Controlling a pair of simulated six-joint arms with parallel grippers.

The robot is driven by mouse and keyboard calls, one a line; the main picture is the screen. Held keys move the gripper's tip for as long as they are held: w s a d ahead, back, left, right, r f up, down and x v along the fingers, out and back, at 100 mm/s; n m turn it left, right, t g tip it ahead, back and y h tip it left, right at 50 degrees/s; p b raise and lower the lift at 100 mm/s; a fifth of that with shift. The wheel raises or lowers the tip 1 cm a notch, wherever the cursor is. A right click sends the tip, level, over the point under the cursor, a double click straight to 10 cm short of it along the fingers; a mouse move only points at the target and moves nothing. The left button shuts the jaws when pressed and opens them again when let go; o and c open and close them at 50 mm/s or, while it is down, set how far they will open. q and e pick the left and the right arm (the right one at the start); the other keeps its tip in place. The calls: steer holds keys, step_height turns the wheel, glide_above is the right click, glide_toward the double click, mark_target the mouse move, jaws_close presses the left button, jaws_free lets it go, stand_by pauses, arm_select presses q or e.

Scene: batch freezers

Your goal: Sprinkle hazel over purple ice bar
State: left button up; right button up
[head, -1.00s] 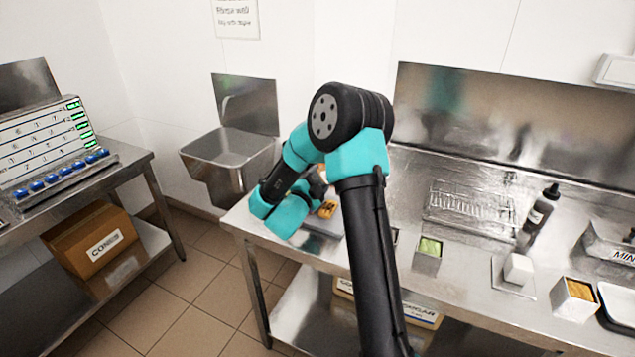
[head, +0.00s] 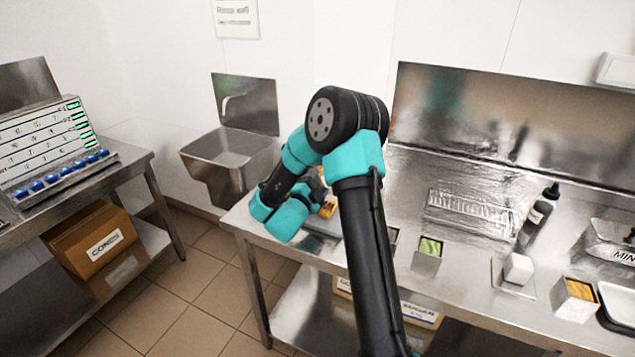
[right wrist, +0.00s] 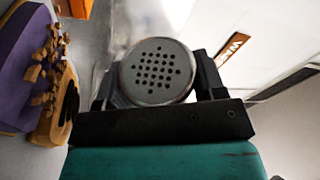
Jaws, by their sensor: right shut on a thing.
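My right gripper (right wrist: 160,85) is shut on a grey shaker (right wrist: 157,71), whose round lid with many small holes faces the wrist camera. The purple ice bar (right wrist: 14,72) is at the left edge of the right wrist view, beside the shaker and apart from it. Brown hazel bits (right wrist: 42,72) lie on its face, with a tan part (right wrist: 52,118) below. In the head view my right gripper (head: 316,184) is at the table's left end, largely hidden by my arm. A small orange-yellow thing (head: 327,208) shows beside it. My left gripper is not in view.
On the steel table (head: 470,265) stand a green-filled tin (head: 428,254), a white block (head: 518,268), an orange-filled tin (head: 575,299) and a dark bottle (head: 538,214). A sink (head: 230,150) is left of the table. A button panel (head: 55,150) stands far left.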

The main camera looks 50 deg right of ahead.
steer(key=m+g+y, duration=0.1)
steer(key=m, duration=0.2)
steer(key=shift+m, duration=0.4)
steer(key=shift+r, duration=0.1)
steer(key=shift+r+m+g+y, duration=0.15)
steer(key=shift+r+m+y, duration=0.4)
steer(key=shift+m, duration=0.5)
steer(key=shift+r+m+g+y, duration=0.15)
steer(key=shift+r+m+y, duration=0.4)
steer(key=shift+m, duration=0.5)
steer(key=shift+r, duration=0.15)
steer(key=shift+r+m+y, duration=0.6)
steer(key=shift+r+m, duration=0.55)
steer(key=shift+m, duration=0.35)
steer(key=shift+r+m+t, duration=0.3)
steer(key=shift+m+t, duration=0.1)
